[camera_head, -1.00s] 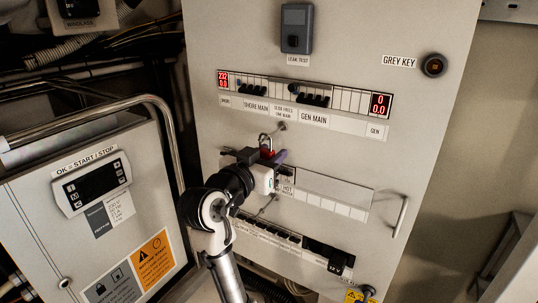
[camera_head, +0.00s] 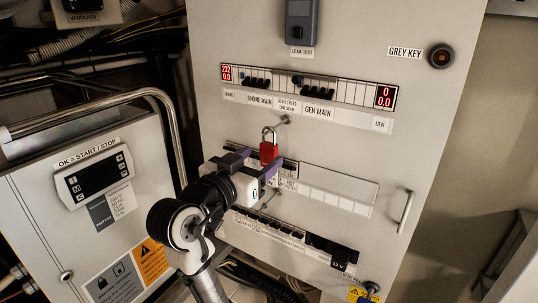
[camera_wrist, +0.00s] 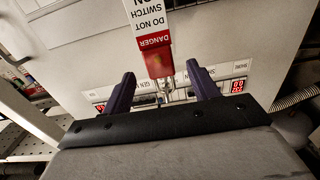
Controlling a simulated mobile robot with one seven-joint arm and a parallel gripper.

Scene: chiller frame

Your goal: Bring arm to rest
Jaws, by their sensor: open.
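My gripper (camera_head: 254,164) is open, with dark purple fingers, in front of the grey panel. In the wrist view its two fingers (camera_wrist: 160,74) stand apart with nothing held between them. A red padlock (camera_head: 269,152) hangs by its metal shackle at the panel, just above and beyond the fingers in the head view. In the wrist view the red body (camera_wrist: 158,58) shows beyond the fingertips, with white "DANGER" lettering and a white "DO NOT SWITCH ON" part. It looks clear of both fingers. My arm reaches up from the bottom of the head view.
The panel (camera_head: 345,150) has a breaker row (camera_head: 290,88) with red displays and a lower row. A handle (camera_head: 404,212) sticks out at its right. A bent metal rail (camera_head: 120,97) and a controller box (camera_head: 95,180) stand left of my arm.

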